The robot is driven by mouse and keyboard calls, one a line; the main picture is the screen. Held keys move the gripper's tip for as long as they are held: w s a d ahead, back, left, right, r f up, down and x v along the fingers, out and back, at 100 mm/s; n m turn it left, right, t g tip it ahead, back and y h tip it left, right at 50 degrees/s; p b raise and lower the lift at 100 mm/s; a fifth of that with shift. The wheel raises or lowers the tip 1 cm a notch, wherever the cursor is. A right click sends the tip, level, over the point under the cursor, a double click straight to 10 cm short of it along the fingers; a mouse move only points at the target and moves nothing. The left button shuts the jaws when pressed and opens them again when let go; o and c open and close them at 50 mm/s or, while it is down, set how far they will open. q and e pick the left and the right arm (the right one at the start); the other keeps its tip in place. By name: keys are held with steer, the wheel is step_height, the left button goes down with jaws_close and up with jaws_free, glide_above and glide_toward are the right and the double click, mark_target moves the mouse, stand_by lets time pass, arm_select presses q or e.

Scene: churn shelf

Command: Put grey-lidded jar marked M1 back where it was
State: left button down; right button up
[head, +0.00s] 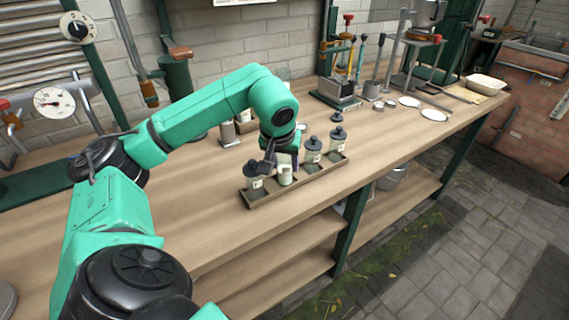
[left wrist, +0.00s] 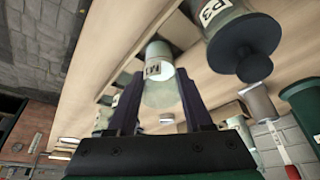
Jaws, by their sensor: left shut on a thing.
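The pale jar marked M1 (left wrist: 155,70) is between the fingers of my left gripper (left wrist: 158,88) in the left wrist view. In the head view the jar (head: 286,175) shows below my left gripper (head: 284,161), at the wooden tray (head: 297,190). I cannot tell whether it rests on the tray floor. Its lid is mostly hidden by the gripper. A dark-lidded jar (head: 256,184) stands at the tray's near left end, and two more jars (head: 312,152) (head: 337,137) stand towards the far right. A jar marked P3 (left wrist: 225,25) is beside M1 in the left wrist view.
Grey containers (head: 228,134) stand behind my forearm. White plates (head: 433,115) and a pale basin (head: 486,85) are on the right of the wooden bench (head: 210,220). Tools on stands line the back. The bench in front of the tray is clear.

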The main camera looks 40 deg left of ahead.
arm_select(q)
steer(key=shift+c, duration=1.5)
jaws_free()
steer(key=shift+f, duration=0.1)
steer(key=shift+r, duration=0.2)
steer(key=p+v, duration=0.2)
steer(key=v, duration=1)
steer(key=shift+s+d+f, duration=0.1)
steer(key=shift+d, duration=0.05)
